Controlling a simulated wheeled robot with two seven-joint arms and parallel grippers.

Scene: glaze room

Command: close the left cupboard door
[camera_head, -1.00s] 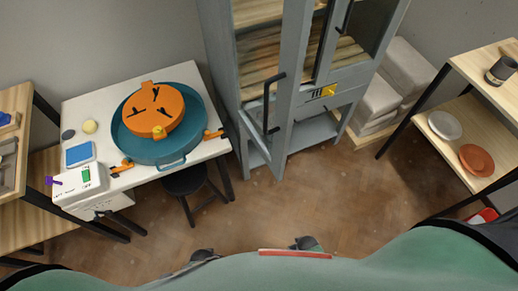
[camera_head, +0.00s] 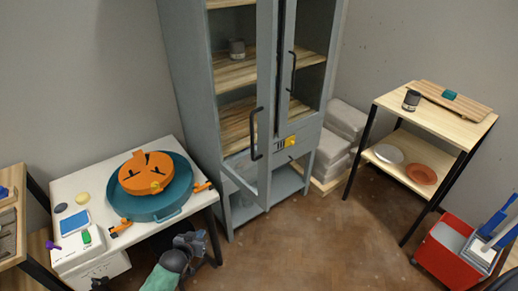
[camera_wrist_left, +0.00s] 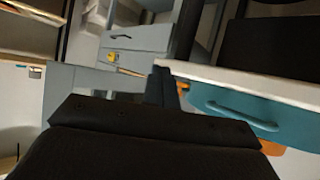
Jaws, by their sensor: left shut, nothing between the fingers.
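The grey cupboard (camera_head: 190,90) stands behind the turntable table. Its left door (camera_head: 267,70) is partly open, with its free edge swung out towards me. A dark bar handle (camera_head: 256,133) is on that edge. The right door (camera_head: 312,110) looks shut, with its own dark handle (camera_head: 292,75). My left gripper (camera_head: 194,240) is low at the front right of the white table, below and left of the left door, not touching it. It is shut and empty. It also shows in the left wrist view (camera_wrist_left: 160,84). My right gripper is out of view.
The white table (camera_head: 75,185) bears a teal basin (camera_head: 183,190) with an orange piece (camera_head: 135,178), close to my left gripper. A wooden shelf unit (camera_head: 440,125) and a red bucket (camera_head: 440,258) stand right. The floor (camera_head: 315,235) before the cupboard is clear.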

